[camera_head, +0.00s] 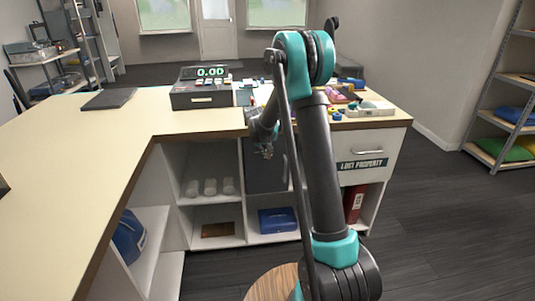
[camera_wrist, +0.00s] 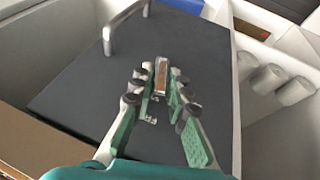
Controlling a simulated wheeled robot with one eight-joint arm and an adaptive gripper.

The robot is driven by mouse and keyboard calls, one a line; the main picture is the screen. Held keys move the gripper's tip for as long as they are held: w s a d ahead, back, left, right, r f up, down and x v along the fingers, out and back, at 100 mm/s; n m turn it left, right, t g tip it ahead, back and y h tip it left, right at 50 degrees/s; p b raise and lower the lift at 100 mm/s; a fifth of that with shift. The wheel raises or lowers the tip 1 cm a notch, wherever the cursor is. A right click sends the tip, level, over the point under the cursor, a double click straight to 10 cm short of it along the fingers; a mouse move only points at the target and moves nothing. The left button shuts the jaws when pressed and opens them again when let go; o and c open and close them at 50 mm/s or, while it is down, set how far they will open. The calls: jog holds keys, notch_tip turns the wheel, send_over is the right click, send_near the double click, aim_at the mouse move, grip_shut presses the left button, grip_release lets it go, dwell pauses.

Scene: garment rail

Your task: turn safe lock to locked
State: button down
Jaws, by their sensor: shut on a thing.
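The safe (camera_head: 262,180) is a dark grey box in an upper compartment under the counter, partly hidden behind my arm in the head view. In the wrist view its flat dark door (camera_wrist: 85,85) fills the middle, with a metal bar handle (camera_wrist: 108,38) toward the top left. A small metal and brown lock knob (camera_wrist: 161,76) stands out from the door between my fingertips. My gripper (camera_head: 266,153) is at the safe's front, and in the wrist view its green fingers (camera_wrist: 160,85) are shut on the knob. Small pale markings (camera_wrist: 151,120) lie beside it, too small to read.
White cups (camera_head: 210,187) stand in the compartment left of the safe. A blue box (camera_head: 277,220) and a red binder (camera_head: 353,203) sit in lower compartments. A cash register (camera_head: 200,92) stands on the counter (camera_head: 110,125). A lost property drawer (camera_head: 362,152) is at right. Floor at right is clear.

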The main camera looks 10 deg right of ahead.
jog(key=h, duration=0.3)
jog(key=shift+w+a+n+h, duration=0.3)
jog(key=shift+w+a+n, duration=0.05)
jog(key=shift+a+n, duration=0.05)
jog(key=shift+a+f+n+t+h, duration=0.15)
jog(key=shift+n+t+h, duration=0.35)
jog(key=shift+h, duration=1.25)
jog(key=shift+f+n+t+h, duration=0.3)
jog(key=shift+n+h, duration=0.25)
jog(key=shift+h, duration=1.15)
jog(key=shift+a+f+n+t+h, duration=0.15)
jog(key=shift+n+t+h, duration=0.4)
jog(key=shift+h, duration=1.2)
jog(key=shift+s+d, duration=0.1)
jog(key=c, duration=1.5)
grip_release()
